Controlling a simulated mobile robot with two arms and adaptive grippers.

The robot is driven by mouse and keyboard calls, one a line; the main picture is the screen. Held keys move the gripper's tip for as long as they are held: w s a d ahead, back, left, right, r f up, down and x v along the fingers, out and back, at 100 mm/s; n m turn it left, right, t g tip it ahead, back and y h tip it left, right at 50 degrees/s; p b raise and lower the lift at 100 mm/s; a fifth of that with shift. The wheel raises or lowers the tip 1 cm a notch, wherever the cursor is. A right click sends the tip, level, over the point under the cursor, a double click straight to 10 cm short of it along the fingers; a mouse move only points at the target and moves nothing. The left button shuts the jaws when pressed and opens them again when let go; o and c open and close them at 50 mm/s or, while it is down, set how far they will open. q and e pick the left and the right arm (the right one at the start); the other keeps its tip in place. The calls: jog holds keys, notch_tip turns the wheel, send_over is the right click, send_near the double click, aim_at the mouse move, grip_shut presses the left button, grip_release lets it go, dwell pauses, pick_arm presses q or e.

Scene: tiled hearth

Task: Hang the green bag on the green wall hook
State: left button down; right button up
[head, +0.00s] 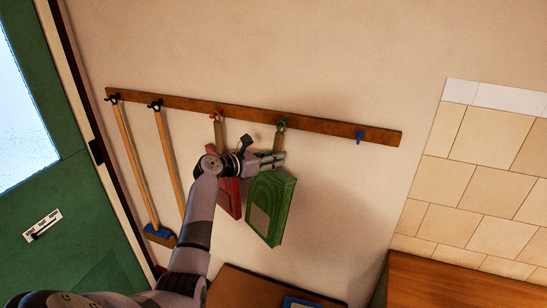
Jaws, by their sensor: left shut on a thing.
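The green bag (270,208) hangs upright below the wooden rail, against the wall. Its tan strap (278,143) runs up to the green wall hook (282,124) and meets it in the picture. I cannot tell whether the loop is around the hook or just in front of it. My left gripper (279,160) is shut on the green bag at its strap, just above the bag's body, and its fingers hide part of the strap. My right gripper is not in view.
A red bag (229,193) hangs from the red hook (215,115), partly behind my left arm. Two long-handled tools (131,158) hang from black hooks further left. The blue hook (360,136) is bare. A brown surface (240,288) lies below; tiles (474,180) cover the right wall.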

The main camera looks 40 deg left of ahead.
pick_arm(q)
jog(key=c, duration=1.4)
grip_release()
jog(key=shift+o, duration=0.8)
jog(key=shift+s, duration=0.15)
jog(key=shift+v, duration=1.95)
jog(key=shift+s+a+r, duration=0.1)
jog(key=shift+s, duration=0.05)
jog(key=v, duration=1.2)
